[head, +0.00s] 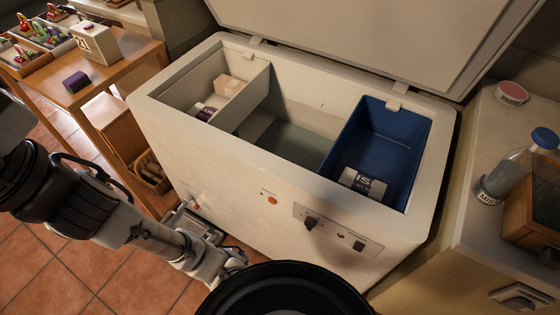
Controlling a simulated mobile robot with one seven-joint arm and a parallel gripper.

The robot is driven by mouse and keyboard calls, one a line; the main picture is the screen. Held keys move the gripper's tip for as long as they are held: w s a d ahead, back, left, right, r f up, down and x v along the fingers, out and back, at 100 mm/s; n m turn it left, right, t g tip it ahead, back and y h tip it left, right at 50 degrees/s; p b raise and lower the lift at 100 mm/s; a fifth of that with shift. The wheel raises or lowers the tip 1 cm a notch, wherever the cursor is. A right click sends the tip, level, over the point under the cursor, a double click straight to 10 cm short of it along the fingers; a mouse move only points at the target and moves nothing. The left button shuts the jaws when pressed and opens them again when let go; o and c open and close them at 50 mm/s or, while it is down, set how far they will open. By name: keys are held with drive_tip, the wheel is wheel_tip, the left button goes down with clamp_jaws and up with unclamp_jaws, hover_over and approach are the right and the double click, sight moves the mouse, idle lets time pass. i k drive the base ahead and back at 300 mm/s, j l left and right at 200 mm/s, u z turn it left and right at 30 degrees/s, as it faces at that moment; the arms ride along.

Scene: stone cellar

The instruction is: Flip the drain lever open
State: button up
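The white chest freezer (225,165) stands in the middle with its lid (370,35) raised. A small red-tipped fitting (195,206), which looks like the drain lever, sits low on the left of its front face. It is too small to tell which way it is turned. A grey shallow tray (186,222) lies on the floor just below it, partly hidden by my arm. My gripper (238,262) is low in front of the freezer, to the right of and nearer than the fitting, apart from it. Its fingers are too small and partly hidden to tell open from shut.
The freezer holds a white compartment with packs (228,86) and a blue bin (372,150) with a labelled pack. A control panel (335,232) is on its front. A wooden table (133,52) stands left, a counter with a bottle (510,175) right. Tiled floor is clear at lower left.

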sight(197, 206)
drive_tip(key=j+u, duration=0.1)
drive_tip(key=j, duration=0.35)
drive_tip(key=i+j+u, duration=0.1)
drive_tip(key=j, duration=0.35)
drive_tip(key=i+j+u, duration=0.1)
drive_tip(key=j, duration=0.3)
drive_tip(key=i, duration=0.05)
